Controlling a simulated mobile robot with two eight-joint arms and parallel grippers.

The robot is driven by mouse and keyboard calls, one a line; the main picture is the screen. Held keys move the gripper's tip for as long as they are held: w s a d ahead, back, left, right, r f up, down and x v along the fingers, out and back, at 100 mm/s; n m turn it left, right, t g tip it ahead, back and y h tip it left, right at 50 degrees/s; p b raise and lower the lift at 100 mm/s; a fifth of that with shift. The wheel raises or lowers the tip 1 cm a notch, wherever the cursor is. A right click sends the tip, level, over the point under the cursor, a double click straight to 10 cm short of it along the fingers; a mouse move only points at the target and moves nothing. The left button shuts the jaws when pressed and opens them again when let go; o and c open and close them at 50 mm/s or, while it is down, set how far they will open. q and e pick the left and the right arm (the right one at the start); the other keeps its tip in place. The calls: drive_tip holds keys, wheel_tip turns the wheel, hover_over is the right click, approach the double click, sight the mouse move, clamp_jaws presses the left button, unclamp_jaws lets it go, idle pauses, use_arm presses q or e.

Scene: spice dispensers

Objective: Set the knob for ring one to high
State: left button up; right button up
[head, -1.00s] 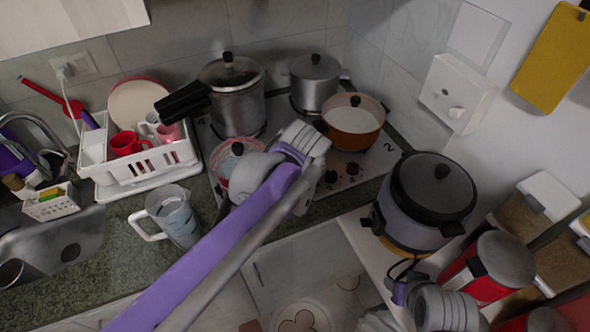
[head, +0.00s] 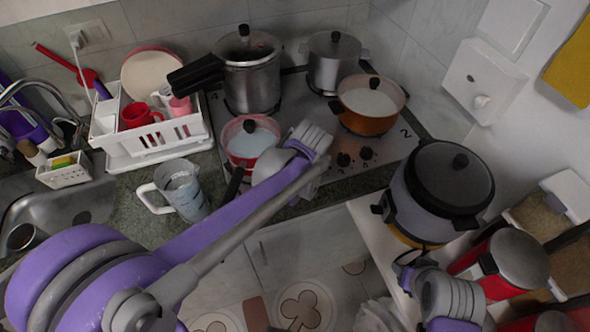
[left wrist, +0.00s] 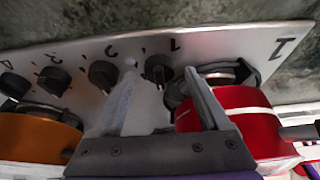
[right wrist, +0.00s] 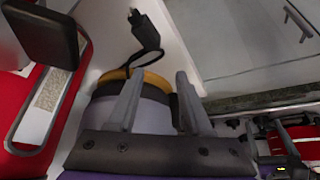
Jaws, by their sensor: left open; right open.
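The stove (head: 385,165) has a row of dark knobs along its front edge. In the left wrist view the knob marked 1 (left wrist: 157,68) shows between the fingertips of my left gripper (left wrist: 160,76). The knob marked 2 (left wrist: 103,73) is just left of the left finger. A large 1 is printed on the stove top beside the ring under the red pot (left wrist: 232,125). In the head view my left gripper (head: 312,150) is open at the front of the stove, right of the red pot (head: 249,143), hiding some knobs. My right gripper (right wrist: 155,90) is open and empty near the rice cooker.
An orange pot (head: 368,112), a pressure cooker (head: 250,82) and a steel pot (head: 333,68) stand on the other rings. A glass jug (head: 180,193) and a dish rack (head: 150,142) are left. The rice cooker (head: 430,215) and red dispensers are on the right.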

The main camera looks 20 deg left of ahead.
use_arm(q)
drive_tip(key=shift+f, duration=0.1)
clamp_jaws()
idle(0.4)
drive_tip(key=shift+m, duration=0.3)
drive_tip(key=shift+a+m+h, duration=0.15)
drive_tip(key=shift+m+h, duration=0.45)
drive_tip(key=shift+m, duration=0.6)
drive_tip(key=shift+m+t+h+b, duration=0.45)
drive_tip(key=shift+m+h, duration=0.25)
drive_tip(key=shift+m, duration=1.2)
unclamp_jaws()
